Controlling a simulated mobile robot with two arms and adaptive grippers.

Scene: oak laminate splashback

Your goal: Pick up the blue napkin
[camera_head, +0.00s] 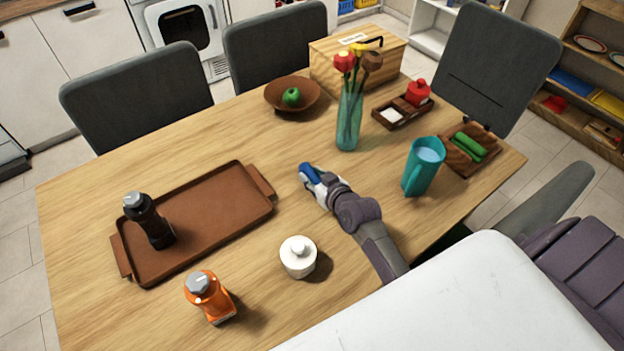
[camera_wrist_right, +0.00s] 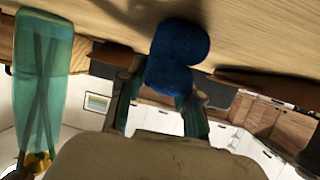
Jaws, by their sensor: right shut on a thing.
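The blue napkin (camera_head: 308,172) is at the tip of my right gripper (camera_head: 313,180), over the middle of the wooden table. In the right wrist view the napkin (camera_wrist_right: 178,58) looks rolled or bunched and sits between the two fingers of the gripper (camera_wrist_right: 165,92). The gripper is shut on it. Whether the napkin touches the table is hard to tell. My left gripper does not show in either view.
A brown tray (camera_head: 215,215) with a black bottle (camera_head: 150,222) lies left of the gripper. A white lidded pot (camera_head: 298,257) and an orange bottle (camera_head: 209,297) stand nearer. A glass flower vase (camera_head: 348,122) stands behind, a teal pitcher (camera_head: 421,170) to the right.

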